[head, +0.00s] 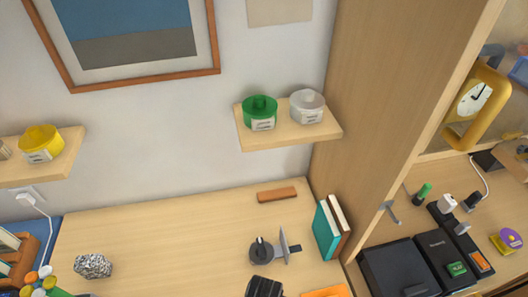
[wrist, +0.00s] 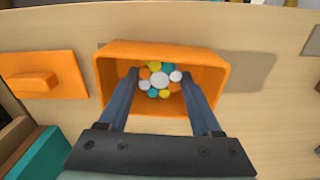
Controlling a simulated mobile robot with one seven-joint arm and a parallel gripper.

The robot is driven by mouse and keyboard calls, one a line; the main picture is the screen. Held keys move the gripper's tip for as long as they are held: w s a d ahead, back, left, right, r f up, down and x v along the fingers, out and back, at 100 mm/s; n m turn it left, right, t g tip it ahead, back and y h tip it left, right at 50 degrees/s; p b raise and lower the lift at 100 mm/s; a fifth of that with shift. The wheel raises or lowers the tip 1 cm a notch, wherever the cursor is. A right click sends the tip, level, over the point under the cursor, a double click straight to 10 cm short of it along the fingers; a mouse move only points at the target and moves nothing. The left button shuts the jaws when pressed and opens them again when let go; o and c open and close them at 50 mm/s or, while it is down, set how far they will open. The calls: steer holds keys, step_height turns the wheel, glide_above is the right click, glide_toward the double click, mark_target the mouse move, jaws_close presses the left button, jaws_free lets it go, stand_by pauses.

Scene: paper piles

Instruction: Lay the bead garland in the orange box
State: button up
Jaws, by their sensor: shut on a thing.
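The orange box (wrist: 213,75) is open and lies in the middle of the wrist view. My gripper (wrist: 159,75) reaches into its opening from the near side. Its two dark fingers are shut on the bead garland (wrist: 158,81), a bunch of white, yellow, orange and teal beads. The bunch shows inside the outline of the box; I cannot tell whether it touches the floor of the box. In the head view, an orange thing (head: 326,292) is cut off by the bottom edge, and I cannot make out the held garland there.
An orange lid-like slab (wrist: 38,75) lies left of the box, with a teal book (wrist: 42,157) nearer. In the head view, the teal book (head: 326,231) stands by a wooden upright. The table's middle left is clear.

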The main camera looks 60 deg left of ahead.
steer(key=shift+f, duration=0.1)
steer(key=o, duration=1.3)
steer(key=shift+o, duration=0.2)
step_height(320, 180, up, 12)
steer(key=shift+p, duration=0.35)
